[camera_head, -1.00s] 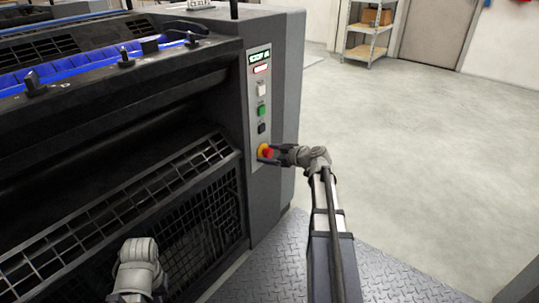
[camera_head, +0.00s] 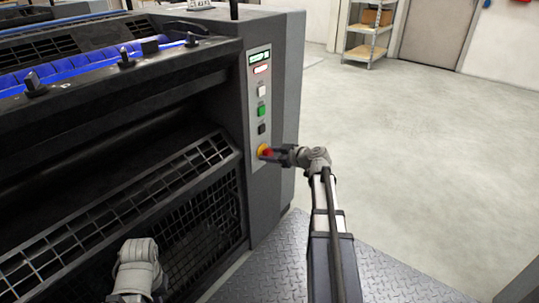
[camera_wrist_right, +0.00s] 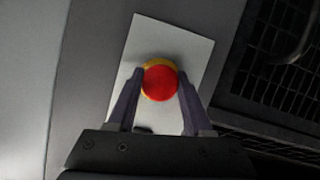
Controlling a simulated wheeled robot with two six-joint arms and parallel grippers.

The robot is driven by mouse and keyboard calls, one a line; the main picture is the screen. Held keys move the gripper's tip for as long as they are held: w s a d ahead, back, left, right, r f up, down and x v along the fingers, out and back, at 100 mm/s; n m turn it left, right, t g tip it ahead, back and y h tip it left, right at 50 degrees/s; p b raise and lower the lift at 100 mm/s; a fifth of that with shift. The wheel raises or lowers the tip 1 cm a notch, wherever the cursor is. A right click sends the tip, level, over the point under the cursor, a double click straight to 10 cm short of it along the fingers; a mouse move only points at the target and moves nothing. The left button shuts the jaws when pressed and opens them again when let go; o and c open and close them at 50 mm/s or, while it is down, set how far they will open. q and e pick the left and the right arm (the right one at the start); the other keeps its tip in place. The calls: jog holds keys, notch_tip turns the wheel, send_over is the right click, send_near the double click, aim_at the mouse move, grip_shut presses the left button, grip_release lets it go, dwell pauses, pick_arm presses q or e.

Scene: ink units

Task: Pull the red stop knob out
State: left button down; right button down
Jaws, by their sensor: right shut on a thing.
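The red stop knob (camera_head: 267,153) sits on a yellow base at the bottom of the light control strip (camera_head: 259,92) on the machine's end panel. My right gripper (camera_head: 274,154) is at the knob, its fingers on either side of it. In the right wrist view the round red knob (camera_wrist_right: 160,83) shows between the two dark fingers of my right gripper (camera_wrist_right: 160,88), with a rim of yellow above it. The fingers are shut on the knob. My left arm (camera_head: 138,268) shows at the bottom left; its gripper's fingers are not seen.
Above the knob are a black button (camera_head: 262,128), a green button (camera_head: 261,111), a white button (camera_head: 262,91) and a small display (camera_head: 260,58). A mesh guard (camera_head: 190,215) lies left of the panel. The floor (camera_head: 430,140) to the right is clear.

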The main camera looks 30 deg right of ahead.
jog(key=shift+s+d, duration=0.35)
jog(key=shift+s, duration=0.55)
jog(key=shift+c, duration=1.5)
grip_release()
jog(key=p+v, duration=0.3)
jog(key=v, duration=0.5)
jog(key=shift+w, duration=0.1)
